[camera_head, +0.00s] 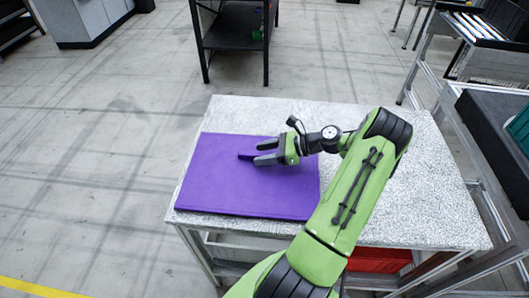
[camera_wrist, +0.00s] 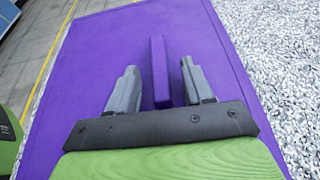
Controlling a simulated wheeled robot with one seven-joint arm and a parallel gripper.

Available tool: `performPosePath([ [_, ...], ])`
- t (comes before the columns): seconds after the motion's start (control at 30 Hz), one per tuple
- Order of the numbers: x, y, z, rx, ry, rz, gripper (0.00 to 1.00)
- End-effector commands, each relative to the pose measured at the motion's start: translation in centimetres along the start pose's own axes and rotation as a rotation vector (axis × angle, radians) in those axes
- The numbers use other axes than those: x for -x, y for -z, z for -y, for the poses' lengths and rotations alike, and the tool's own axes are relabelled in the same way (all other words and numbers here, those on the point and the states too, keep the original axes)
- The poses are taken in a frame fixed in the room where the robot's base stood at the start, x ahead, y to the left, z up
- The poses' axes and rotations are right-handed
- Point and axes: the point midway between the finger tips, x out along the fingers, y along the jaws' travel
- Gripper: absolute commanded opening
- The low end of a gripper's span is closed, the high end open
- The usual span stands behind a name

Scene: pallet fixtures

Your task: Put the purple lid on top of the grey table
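The purple lid (camera_head: 250,190) lies flat on the left part of the speckled grey table (camera_head: 420,200), with its left edge near the table's left edge. It has a raised purple handle bar near its middle, seen in the wrist view (camera_wrist: 159,70). My gripper (camera_head: 262,152) is above the lid at the handle. In the wrist view its two fingers (camera_wrist: 160,85) are open on either side of the handle, with a gap showing on both sides. The lid also fills much of the wrist view (camera_wrist: 95,60). My arm hides part of the lid's right side.
A red crate (camera_head: 378,260) sits under the table. A metal rack with a dark top (camera_head: 495,140) stands close on the right. A black shelf (camera_head: 232,35) stands behind. The table's right half has bare surface, partly behind my arm. Open floor lies to the left.

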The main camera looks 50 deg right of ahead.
Motion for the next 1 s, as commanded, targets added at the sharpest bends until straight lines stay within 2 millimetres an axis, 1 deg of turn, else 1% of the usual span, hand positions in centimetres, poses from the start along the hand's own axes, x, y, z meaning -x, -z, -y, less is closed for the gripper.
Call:
performPosePath([
  [0.17, 0.2, -0.2, 0.0, 0.0, 0.001, -0.001, 0.51],
  [0.23, 1.1, -0.2, 0.1, -0.001, 0.005, -0.001, 0.51],
  [0.27, 1.7, -0.3, 0.1, -0.001, 0.005, -0.001, 0.51],
  [0.33, 3.5, -0.3, 0.1, -0.001, 0.006, -0.001, 0.51],
  [0.5, 8.2, -0.4, 0.1, 0.0, 0.007, 0.001, 0.51],
  [0.6, 10.3, -0.4, 0.1, 0.0, 0.006, 0.001, 0.51],
  [0.7, 11.6, -0.3, 0.0, 0.0, 0.002, 0.001, 0.51],
  [0.8, 12.1, -0.2, 0.0, 0.0, 0.0, 0.0, 0.51],
  [0.9, 12.1, -0.2, 0.0, 0.001, -0.001, -0.001, 0.51],
  [0.97, 11.7, -0.7, 0.0, 0.018, -0.015, -0.015, 0.51],
  [1.0, 10.9, -1.5, 0.0, 0.051, -0.04, -0.041, 0.51],
])
